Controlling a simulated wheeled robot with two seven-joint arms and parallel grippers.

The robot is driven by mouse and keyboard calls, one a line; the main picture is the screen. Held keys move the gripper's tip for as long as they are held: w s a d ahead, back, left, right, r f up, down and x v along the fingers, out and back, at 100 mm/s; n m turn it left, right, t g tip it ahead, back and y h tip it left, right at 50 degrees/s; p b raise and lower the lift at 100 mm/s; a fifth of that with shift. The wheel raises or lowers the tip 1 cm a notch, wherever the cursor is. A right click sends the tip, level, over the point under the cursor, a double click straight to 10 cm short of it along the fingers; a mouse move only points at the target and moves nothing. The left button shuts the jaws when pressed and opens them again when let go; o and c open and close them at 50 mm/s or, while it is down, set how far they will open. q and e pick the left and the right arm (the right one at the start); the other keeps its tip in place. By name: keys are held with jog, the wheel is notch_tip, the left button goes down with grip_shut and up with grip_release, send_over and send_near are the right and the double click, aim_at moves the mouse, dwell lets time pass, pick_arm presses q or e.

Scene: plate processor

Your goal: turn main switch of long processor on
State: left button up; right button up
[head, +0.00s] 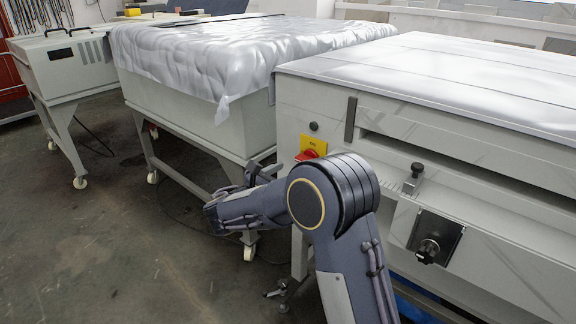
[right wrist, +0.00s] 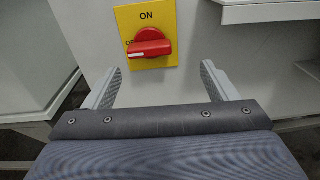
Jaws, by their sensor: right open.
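The main switch is a red rotary knob (right wrist: 150,43) on a yellow plate (right wrist: 162,20) marked ON at its top. Its handle lies roughly level, with a white mark at its left end beside a partly hidden label. In the head view the yellow plate (head: 313,144) is on the left part of the long processor's (head: 400,135) front, with the red knob (head: 306,155) below. My right gripper (right wrist: 162,70) is open and empty, facing the panel, with its fingertips just below the knob and apart from it. My left gripper is out of view.
A black knob on a dark plate (head: 436,240) and a small clamp (head: 413,178) are on the processor's front. A ledge (right wrist: 270,12) juts out right of the switch. A sheet-covered table (head: 190,105) stands to the left. The floor (head: 120,260) at left is clear.

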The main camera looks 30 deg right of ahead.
jog(key=w+b+x, duration=0.1)
jog(key=x, duration=0.6)
jog(key=shift+w+a+r+n+t, duration=0.15)
jog(key=shift+w+r+n+t, duration=0.15)
jog(key=shift+t, duration=0.1)
jog(key=shift+c, duration=0.4)
jog(key=c, duration=0.9)
jog(key=shift+b, duration=0.3)
